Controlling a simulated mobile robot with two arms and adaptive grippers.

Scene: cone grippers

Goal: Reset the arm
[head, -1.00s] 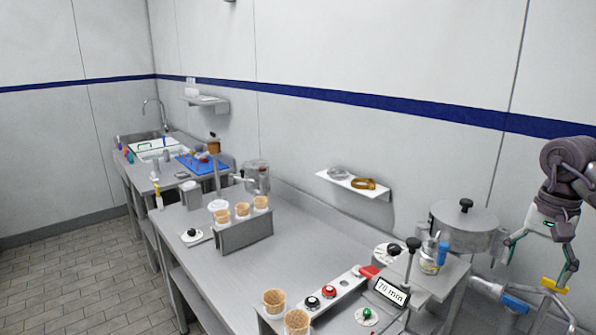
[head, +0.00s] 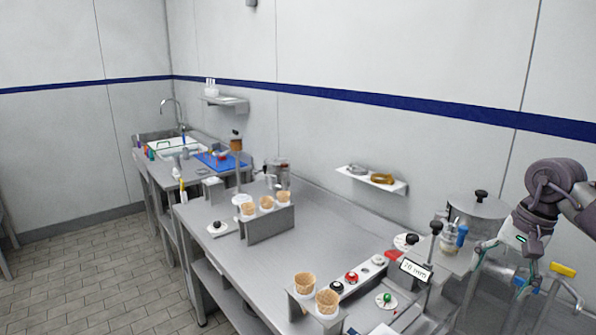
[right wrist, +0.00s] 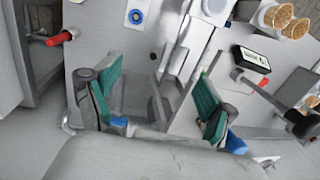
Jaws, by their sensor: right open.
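My right gripper (head: 528,285) hangs at the right edge of the head view, in front of the metal drum and the table's right end. Its two fingers are spread apart with nothing between them. In the right wrist view the green-padded fingers (right wrist: 158,105) also stand wide open and empty, above grey equipment. My right arm bends down from the right edge of the head view. My left gripper is in neither current view.
The steel table (head: 285,225) carries a cone rack (head: 268,226), more waffle cones (head: 305,283), a button panel (head: 350,278) and a "70 mm" sign (head: 416,270). A lidded drum (head: 472,212) stands near my right arm. The table's middle is clear.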

